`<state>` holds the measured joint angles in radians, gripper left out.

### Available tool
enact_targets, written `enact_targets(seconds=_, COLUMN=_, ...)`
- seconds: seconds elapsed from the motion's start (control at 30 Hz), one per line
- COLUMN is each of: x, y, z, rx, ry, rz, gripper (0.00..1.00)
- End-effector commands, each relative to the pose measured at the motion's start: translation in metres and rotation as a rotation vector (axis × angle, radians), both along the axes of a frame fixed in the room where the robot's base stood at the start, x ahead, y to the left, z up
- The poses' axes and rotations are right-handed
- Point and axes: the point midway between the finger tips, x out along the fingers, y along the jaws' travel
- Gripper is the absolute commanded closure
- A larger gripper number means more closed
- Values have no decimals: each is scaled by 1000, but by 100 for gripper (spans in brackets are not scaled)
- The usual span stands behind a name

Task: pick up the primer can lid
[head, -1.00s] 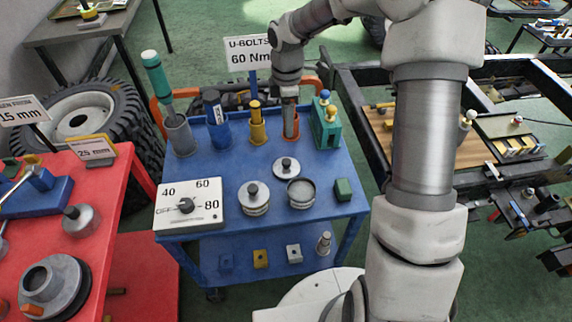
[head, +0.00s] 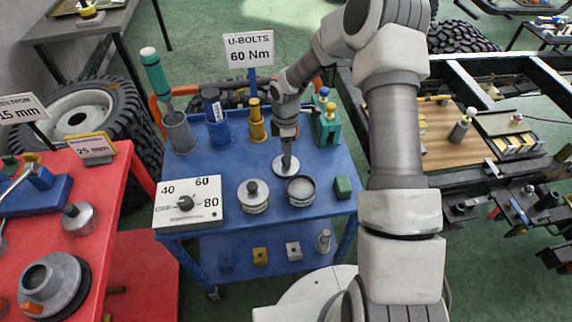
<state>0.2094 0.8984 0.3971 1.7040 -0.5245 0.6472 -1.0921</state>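The loose round grey lid (head: 279,169) lies flat on the blue cart top, behind the open can (head: 301,190). My gripper (head: 287,164) points down over the middle of this lid and hides its dark knob. Its fingers look closely spaced at the knob, but they are too small to show whether they are open or shut on it.
A white dial box (head: 188,203) stands at the cart's front left and a green block (head: 343,187) at its right. Coloured holders, including a blue cup (head: 218,131) and a yellow one (head: 256,126), line the back. Bare blue cart top (head: 322,163) lies right of the lid.

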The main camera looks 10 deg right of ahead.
Motion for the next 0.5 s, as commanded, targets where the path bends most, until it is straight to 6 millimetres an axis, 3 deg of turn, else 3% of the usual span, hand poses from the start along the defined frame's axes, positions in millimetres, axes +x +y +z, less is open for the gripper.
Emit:
enact_targets(seconds=0.2, x=2, y=0, z=-26, rx=0, ry=1, rz=1, gripper=27)
enact_targets(seconds=0.47, x=2, y=-1, z=-29, rx=-1, ry=-1, rz=0, gripper=27)
enact_targets(seconds=0.5, x=2, y=-1, z=-29, rx=-1, ry=-1, rz=0, gripper=31)
